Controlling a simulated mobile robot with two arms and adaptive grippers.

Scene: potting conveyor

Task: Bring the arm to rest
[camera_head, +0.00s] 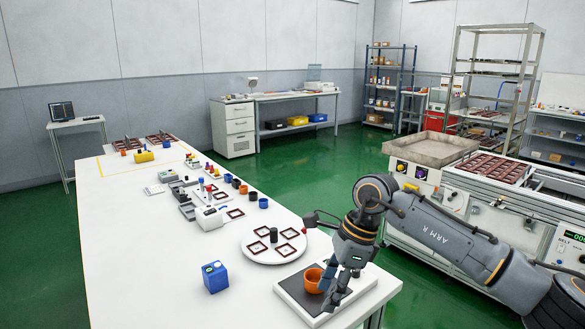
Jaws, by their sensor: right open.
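My right arm (440,232) comes in from the right and bends down over the near end of the white table. My right gripper (333,290) is open and points down, just right of an orange pot (312,284). The pot stands upright on a dark plate with a pale rim (292,296). The gripper covers part of the plate and overlaps the pot's right edge; I cannot tell whether they touch. My left gripper is not in view.
A round white disc (256,254) with dark square frames and a dark cylinder lies behind the plate. A blue box (215,277) stands to the left. Small devices and cups line the table (130,240). A conveyor machine (480,220) stands right, across green floor.

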